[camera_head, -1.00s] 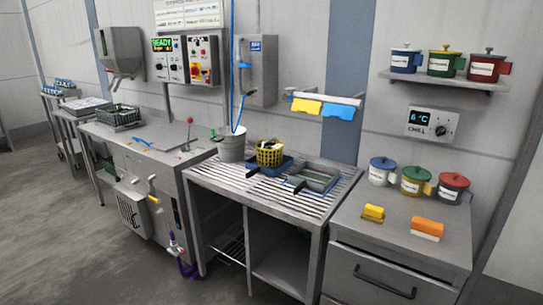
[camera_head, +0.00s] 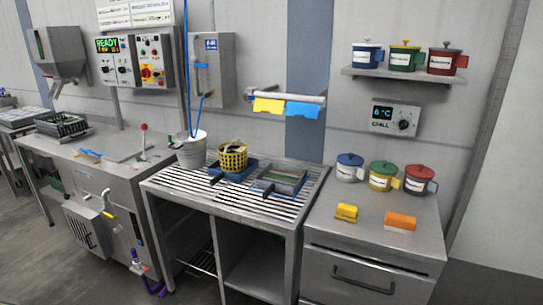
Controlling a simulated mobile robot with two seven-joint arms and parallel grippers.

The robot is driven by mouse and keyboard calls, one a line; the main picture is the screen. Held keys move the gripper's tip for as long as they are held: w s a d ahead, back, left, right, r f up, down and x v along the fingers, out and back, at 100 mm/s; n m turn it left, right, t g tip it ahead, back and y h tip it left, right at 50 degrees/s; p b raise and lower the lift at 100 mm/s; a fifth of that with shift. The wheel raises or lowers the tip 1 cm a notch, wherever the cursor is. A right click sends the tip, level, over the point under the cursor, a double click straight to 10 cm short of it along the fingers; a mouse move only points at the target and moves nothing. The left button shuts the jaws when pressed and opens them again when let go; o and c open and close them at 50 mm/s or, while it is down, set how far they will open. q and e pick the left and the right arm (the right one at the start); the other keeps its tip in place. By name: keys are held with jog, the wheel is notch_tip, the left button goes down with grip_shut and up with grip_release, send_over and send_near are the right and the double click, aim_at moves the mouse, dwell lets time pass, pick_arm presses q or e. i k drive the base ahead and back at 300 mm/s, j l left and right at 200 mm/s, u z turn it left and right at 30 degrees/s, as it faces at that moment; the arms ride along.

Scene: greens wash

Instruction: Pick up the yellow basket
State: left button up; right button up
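The yellow basket (camera_head: 233,158) is a small lattice basket with something dark and pale inside. It stands upright on the slatted steel table, on or right beside a blue tray (camera_head: 238,175); I cannot tell which. Neither of my grippers shows in the head view.
The slatted table (camera_head: 205,195) has free room at its front. Lidded mugs (camera_head: 381,176) and yellow and orange blocks (camera_head: 400,221) stand on the right cabinet. A rail with yellow and blue cloths (camera_head: 303,110) hangs above. A blue hose (camera_head: 187,70) drops into the bucket.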

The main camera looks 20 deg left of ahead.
aim_at(231, 161)
jog(key=j+z, duration=0.25)
jog(key=j, duration=0.25)
jog(key=i+j+z, duration=0.1)
jog(key=j+z, duration=0.2)
jog(key=j, duration=0.25)
jog(key=j+z, duration=0.15)
jog(key=j, duration=0.9)
jog(key=k+j+z, duration=0.15)
jog(key=j, duration=0.9)
